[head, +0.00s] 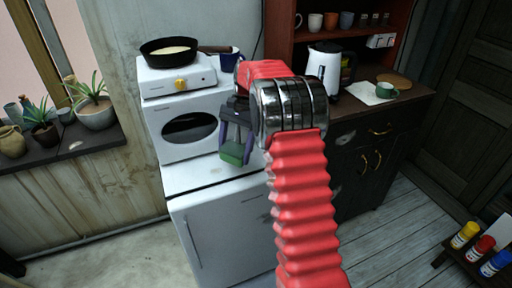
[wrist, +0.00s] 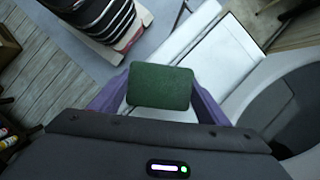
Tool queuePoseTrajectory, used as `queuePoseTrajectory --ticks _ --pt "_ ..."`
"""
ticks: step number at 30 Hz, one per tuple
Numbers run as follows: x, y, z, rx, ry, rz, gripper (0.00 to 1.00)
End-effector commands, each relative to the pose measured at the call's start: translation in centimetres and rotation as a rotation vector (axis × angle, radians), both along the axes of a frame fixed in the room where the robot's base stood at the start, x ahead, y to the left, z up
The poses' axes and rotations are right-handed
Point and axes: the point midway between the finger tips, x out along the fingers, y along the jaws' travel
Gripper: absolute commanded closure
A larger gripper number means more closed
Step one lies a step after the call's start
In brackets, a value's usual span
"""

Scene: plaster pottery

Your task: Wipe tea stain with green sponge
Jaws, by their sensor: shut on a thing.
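My gripper (head: 236,138) is shut on the green sponge (head: 232,153), gripping it between its two purple fingers. The sponge is held over the white top of the low cabinet (head: 180,179), in front of the oven; I cannot tell whether it touches that top. In the wrist view the sponge (wrist: 160,86) sits between the fingers, with the white surface behind it. A small dark mark (head: 215,171) shows on the white top to the left of the sponge; I cannot tell if it is the tea stain.
A white oven (head: 190,128) stands behind the gripper, with a stove and frying pan (head: 168,50) on it. Potted plants (head: 95,108) stand at left.

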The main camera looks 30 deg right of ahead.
Motion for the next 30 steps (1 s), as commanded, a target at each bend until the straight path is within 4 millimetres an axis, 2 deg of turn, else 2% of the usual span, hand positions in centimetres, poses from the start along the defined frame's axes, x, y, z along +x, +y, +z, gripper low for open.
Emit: queuePoseTrajectory --ticks 1,9,15,20,30 --pt "0.4 1.6 0.0 -0.001 0.000 0.104 0.49" --pt "1.1 8.6 0.3 0.001 0.008 0.654 0.49" --pt "1.2 12.2 0.7 0.006 0.019 0.954 0.49" --pt "1.2 13.2 0.8 0.010 0.027 1.040 0.49" --pt "1.2 13.2 0.8 0.011 0.025 1.043 0.49"
